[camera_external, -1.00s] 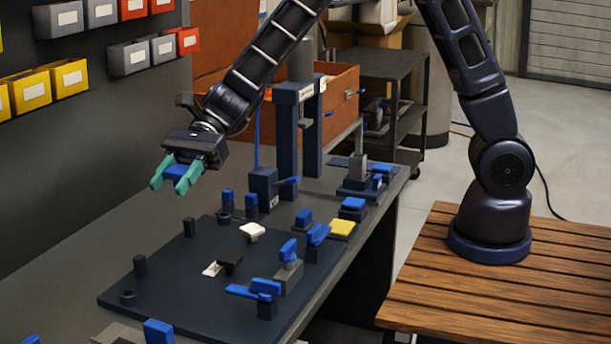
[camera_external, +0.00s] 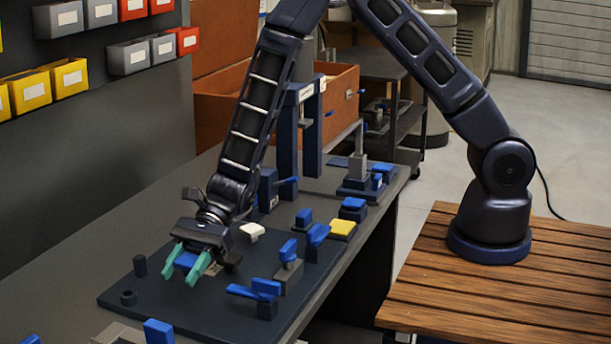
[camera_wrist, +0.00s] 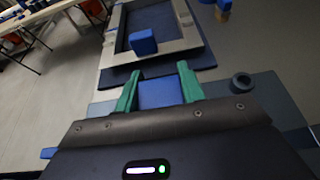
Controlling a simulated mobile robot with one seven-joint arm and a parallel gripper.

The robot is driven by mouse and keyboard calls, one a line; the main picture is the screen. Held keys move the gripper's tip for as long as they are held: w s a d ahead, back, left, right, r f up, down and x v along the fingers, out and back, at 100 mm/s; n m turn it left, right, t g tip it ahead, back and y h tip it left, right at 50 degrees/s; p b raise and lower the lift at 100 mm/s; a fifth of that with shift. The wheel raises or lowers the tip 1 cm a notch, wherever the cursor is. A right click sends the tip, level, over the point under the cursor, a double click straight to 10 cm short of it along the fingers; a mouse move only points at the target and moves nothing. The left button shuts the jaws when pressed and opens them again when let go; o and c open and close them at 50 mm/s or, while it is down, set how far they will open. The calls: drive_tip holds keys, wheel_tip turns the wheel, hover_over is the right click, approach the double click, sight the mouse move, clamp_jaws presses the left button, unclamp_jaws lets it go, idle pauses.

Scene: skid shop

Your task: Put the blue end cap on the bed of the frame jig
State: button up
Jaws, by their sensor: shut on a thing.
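My gripper (camera_external: 178,277) has green fingers, shut on the blue end cap (camera_external: 185,260). In the wrist view the end cap (camera_wrist: 157,94) sits between the two fingers (camera_wrist: 156,80). In the external view the gripper is low over the left half of a dark plate (camera_external: 215,310) with posts and blue-handled clamps, which looks like the frame jig's bed. The cap appears above the plate; the exact gap cannot be told. A black piece (camera_external: 232,260) is partly hidden behind the gripper, and a white piece (camera_external: 252,232) lies behind it.
A grey frame (camera_wrist: 186,42) with a blue block (camera_wrist: 143,42) lies beyond the fingers in the wrist view. Bins (camera_external: 50,82) hang on the wall.

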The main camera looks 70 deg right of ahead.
sight(196, 304)
drive_tip(key=shift+f, duration=3.6)
drive_tip(key=shift+f, duration=0.1)
drive_tip(key=o, duration=0.9)
drive_tip(key=shift+o, duration=0.2)
